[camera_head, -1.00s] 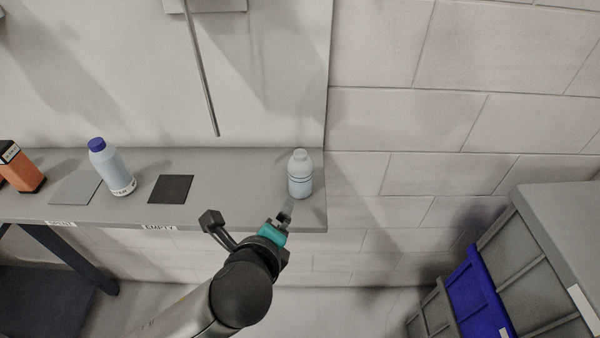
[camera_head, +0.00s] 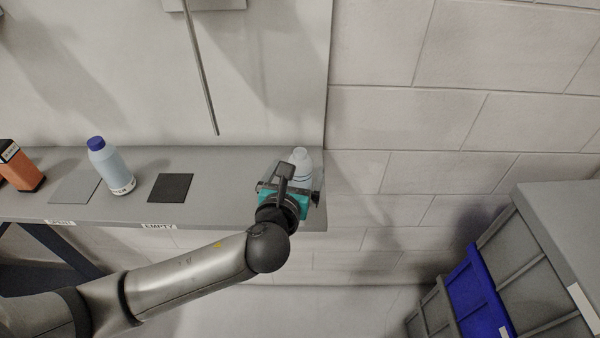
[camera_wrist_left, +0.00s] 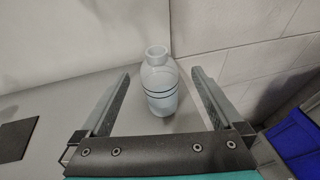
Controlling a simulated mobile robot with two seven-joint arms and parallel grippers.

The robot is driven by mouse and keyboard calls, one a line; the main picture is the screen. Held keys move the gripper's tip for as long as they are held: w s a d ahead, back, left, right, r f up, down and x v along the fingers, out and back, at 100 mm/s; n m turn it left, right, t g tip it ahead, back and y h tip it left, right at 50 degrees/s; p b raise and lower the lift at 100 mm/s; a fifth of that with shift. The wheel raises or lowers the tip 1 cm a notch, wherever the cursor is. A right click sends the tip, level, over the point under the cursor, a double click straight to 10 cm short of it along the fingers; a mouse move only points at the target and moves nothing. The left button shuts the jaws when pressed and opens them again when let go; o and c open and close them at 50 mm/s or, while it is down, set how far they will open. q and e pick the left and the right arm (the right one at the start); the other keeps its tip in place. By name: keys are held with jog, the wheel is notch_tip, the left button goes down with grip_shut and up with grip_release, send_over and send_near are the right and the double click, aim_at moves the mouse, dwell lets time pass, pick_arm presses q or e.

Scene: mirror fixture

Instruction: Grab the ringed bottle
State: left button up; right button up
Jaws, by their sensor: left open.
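The ringed bottle, pale blue with dark rings and no coloured cap, stands upright near the right end of the grey shelf. In the head view only its top (camera_head: 301,158) shows, the rest hidden behind my left gripper (camera_head: 287,180). In the left wrist view the bottle (camera_wrist_left: 160,84) stands ahead, between the lines of the two fingers. My left gripper (camera_wrist_left: 158,88) is open, with one finger to each side of the bottle and gaps on both sides. I cannot tell how far the fingertips reach along it. My right gripper is not in view.
A blue-capped bottle (camera_head: 113,170), a dark square mat (camera_head: 171,188), a grey mat (camera_head: 75,187) and an orange box (camera_head: 20,168) are further left on the shelf (camera_head: 226,183). A thin rod (camera_head: 201,75) hangs above. Grey and blue crates (camera_head: 468,295) stand lower right.

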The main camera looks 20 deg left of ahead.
pick_arm(q)
jog(key=shift+x, duration=3.6)
jog(key=c, duration=1.5)
